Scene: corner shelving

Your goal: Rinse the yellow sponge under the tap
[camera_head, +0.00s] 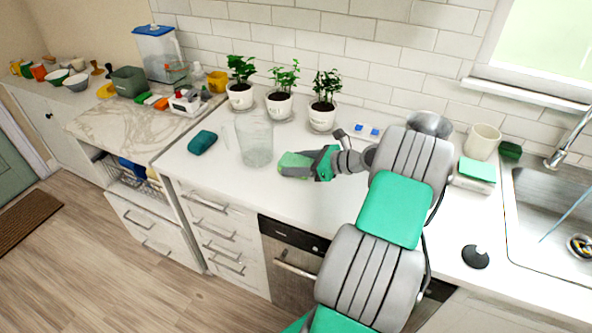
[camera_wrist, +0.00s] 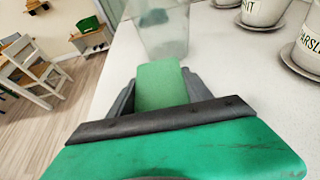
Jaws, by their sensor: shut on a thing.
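My gripper (camera_head: 306,164) is over the middle of the white counter, shut on a green sponge-like block (camera_head: 293,162). The block also shows between the fingers in the wrist view (camera_wrist: 160,86); it looks green, not yellow. It is at or just above the counter; I cannot tell whether it touches. The tap (camera_head: 569,137) is at the far right, and a thin blue stream (camera_head: 566,213) shows over the steel sink (camera_head: 529,204). I see no clearly yellow sponge.
A clear glass vessel (camera_head: 254,140) stands just left of the held block. A teal cloth-like item (camera_head: 202,142) lies further left. Potted plants (camera_head: 323,116) line the wall. A cream mug (camera_head: 482,141), a green-topped stack (camera_head: 477,170) and a black disc (camera_head: 475,257) are near the sink.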

